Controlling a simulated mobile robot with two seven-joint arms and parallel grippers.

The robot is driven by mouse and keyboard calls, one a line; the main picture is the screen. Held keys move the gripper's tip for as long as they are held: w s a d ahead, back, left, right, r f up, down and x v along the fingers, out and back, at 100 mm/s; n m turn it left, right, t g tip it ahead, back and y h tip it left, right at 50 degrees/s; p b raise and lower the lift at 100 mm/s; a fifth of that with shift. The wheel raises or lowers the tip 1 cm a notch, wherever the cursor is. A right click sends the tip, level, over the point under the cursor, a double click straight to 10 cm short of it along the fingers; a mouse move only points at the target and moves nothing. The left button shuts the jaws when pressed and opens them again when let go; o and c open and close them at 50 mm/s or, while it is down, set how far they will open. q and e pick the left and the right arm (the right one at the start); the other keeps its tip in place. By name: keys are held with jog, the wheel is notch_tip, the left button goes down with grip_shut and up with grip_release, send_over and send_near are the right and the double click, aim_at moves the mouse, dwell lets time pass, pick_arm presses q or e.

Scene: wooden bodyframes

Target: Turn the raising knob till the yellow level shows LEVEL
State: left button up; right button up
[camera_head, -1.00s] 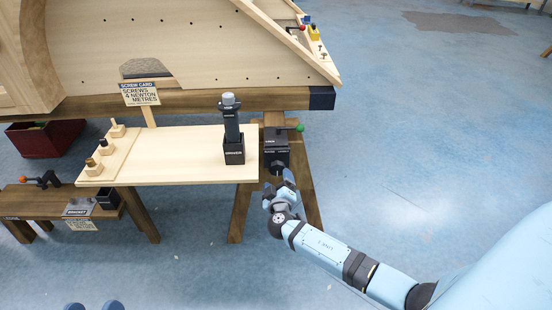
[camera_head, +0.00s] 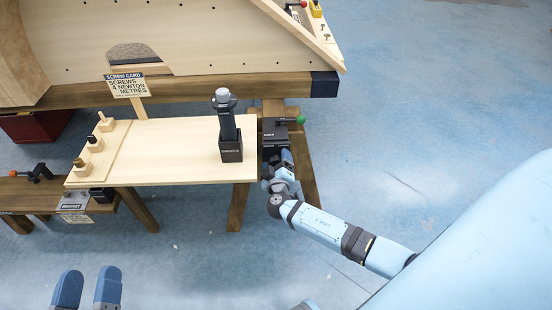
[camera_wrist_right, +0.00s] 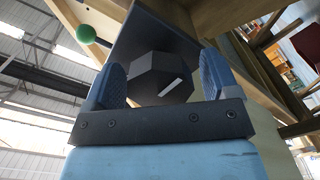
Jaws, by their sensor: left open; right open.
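The raising knob, a dark faceted knob with a white mark (camera_wrist_right: 158,84), shows in the right wrist view below a dark box. My right gripper (camera_wrist_right: 163,76) is open, with one blue finger on each side of the knob; I cannot tell if they touch it. In the head view my right gripper (camera_head: 282,160) is just below the black box (camera_head: 276,136), and the knob is hidden. The yellow level (camera_head: 316,9) is at the top edge, too small to read. My left gripper (camera_head: 87,288) is open and empty at the bottom left.
A green ball on a lever (camera_head: 301,120) sticks out from the box, and shows in the right wrist view (camera_wrist_right: 86,34). A black driver in a holder (camera_head: 231,148) stands on the pale table (camera_head: 170,165). A screw card (camera_head: 126,86) stands behind. Floor to the right is clear.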

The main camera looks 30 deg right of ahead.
jog(key=c, duration=0.9)
jog(key=shift+n, duration=0.3)
